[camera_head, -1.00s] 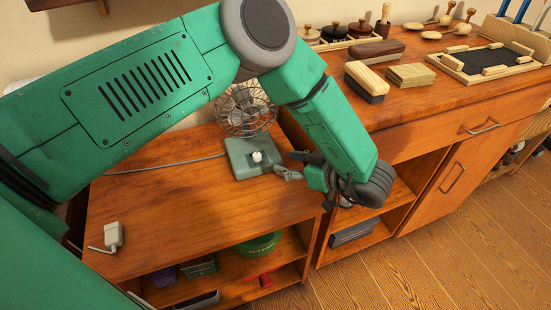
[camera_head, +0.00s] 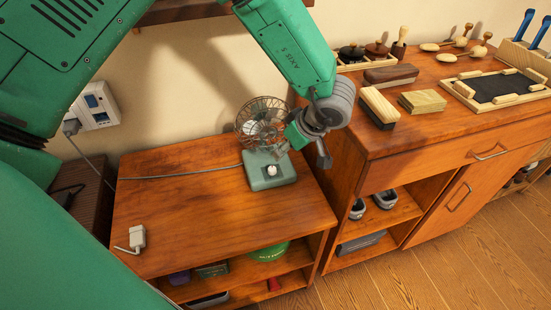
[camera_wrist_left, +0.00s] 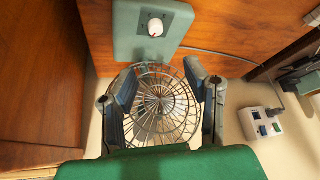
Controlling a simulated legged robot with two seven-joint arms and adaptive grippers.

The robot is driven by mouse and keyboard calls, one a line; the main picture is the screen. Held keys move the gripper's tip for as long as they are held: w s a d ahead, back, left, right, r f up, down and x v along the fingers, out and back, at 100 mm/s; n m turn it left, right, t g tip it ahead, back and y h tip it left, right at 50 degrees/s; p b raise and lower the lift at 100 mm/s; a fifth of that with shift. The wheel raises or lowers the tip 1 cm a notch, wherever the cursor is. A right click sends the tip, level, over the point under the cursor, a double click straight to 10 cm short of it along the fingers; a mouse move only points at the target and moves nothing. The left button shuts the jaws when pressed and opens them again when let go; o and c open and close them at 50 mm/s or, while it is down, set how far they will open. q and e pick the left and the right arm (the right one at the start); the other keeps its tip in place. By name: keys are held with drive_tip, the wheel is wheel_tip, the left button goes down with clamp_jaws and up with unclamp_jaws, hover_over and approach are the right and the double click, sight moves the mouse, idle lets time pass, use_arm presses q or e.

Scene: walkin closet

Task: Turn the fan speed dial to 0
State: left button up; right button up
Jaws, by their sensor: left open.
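A small fan with a wire cage (camera_head: 262,122) stands at the back of the low wooden cabinet. Its grey-green base (camera_head: 262,182) carries a white round speed dial (camera_head: 271,170). In the left wrist view the dial (camera_wrist_left: 155,27) shows a small red mark on its lower part. My left gripper (camera_head: 304,153) is above and to the right of the dial, near the cage, apart from the dial. In the left wrist view its two fingers (camera_wrist_left: 165,92) are spread in front of the cage (camera_wrist_left: 160,103), with nothing gripped. My right gripper does not show.
A taller wooden cabinet (camera_head: 372,152) stands close on the right, with brushes and blocks on top. A wall outlet (camera_head: 95,105) is at the left.

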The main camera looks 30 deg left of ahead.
sight(273, 169)
use_arm(q)
drive_tip(key=shift+h, duration=0.7)
drive_tip(key=b+x, duration=0.3)
drive_tip(key=x, duration=0.9)
drive_tip(key=shift+w+a+f, duration=0.1)
drive_tip(key=shift+a+f, duration=0.05)
drive_tip(key=shift+a, duration=0.15)
clamp_jaws()
